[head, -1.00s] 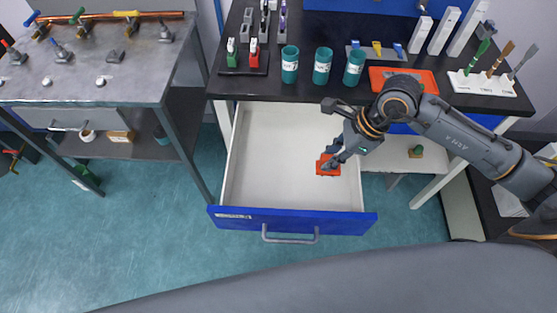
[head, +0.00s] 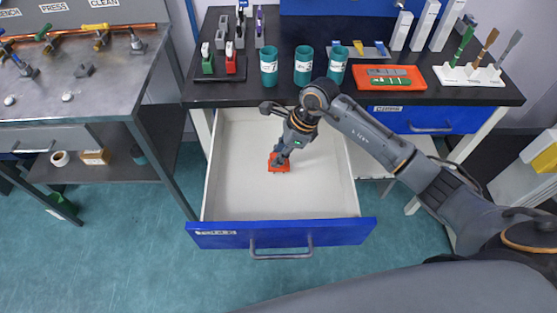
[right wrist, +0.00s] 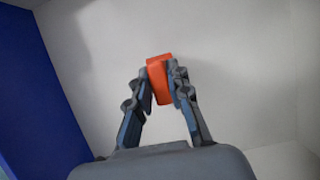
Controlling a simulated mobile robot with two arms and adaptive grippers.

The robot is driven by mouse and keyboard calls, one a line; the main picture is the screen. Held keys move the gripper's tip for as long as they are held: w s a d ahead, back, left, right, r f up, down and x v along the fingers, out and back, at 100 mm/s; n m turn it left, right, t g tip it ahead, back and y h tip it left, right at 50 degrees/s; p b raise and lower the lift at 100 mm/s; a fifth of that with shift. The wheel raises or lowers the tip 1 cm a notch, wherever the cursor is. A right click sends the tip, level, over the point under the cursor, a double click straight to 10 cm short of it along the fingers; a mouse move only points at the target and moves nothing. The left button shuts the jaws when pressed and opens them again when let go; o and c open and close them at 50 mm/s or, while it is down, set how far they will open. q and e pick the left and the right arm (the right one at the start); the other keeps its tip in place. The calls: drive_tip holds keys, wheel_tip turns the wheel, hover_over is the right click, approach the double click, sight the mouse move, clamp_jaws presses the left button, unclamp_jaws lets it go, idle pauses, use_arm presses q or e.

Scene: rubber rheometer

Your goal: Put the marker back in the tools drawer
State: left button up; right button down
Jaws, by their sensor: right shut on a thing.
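The open drawer (head: 235,185) has a white inside and a blue front with a small label too small to read. My right gripper (head: 277,157) points down into it, near the middle. It is shut on an orange-red block-like thing (head: 279,168), apparently the marker. In the right wrist view the orange thing (right wrist: 158,78) sits between the fingertips (right wrist: 160,85), with the white drawer inside behind it. I cannot tell whether it touches the drawer floor. The drawer looks otherwise empty. My left gripper is not in view.
The black bench top (head: 375,97) lies above the drawer, with teal cups (head: 303,65), a dark stand (head: 220,72), an orange tray (head: 428,80) and a white brush holder (head: 470,76). A second blue drawer (head: 430,120) is closed at right. A metal table (head: 110,85) stands left.

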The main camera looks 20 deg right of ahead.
drive_tip(key=shift+f, duration=0.55)
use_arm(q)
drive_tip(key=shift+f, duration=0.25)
use_arm(e)
drive_tip(key=shift+r, duration=0.1)
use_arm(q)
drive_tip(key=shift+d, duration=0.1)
use_arm(e)
drive_tip(key=shift+f, duration=0.2)
drive_tip(key=c, duration=1.3)
unclamp_jaws()
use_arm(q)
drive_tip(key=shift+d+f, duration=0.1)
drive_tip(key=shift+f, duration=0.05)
use_arm(e)
drive_tip(key=shift+o, duration=0.2)
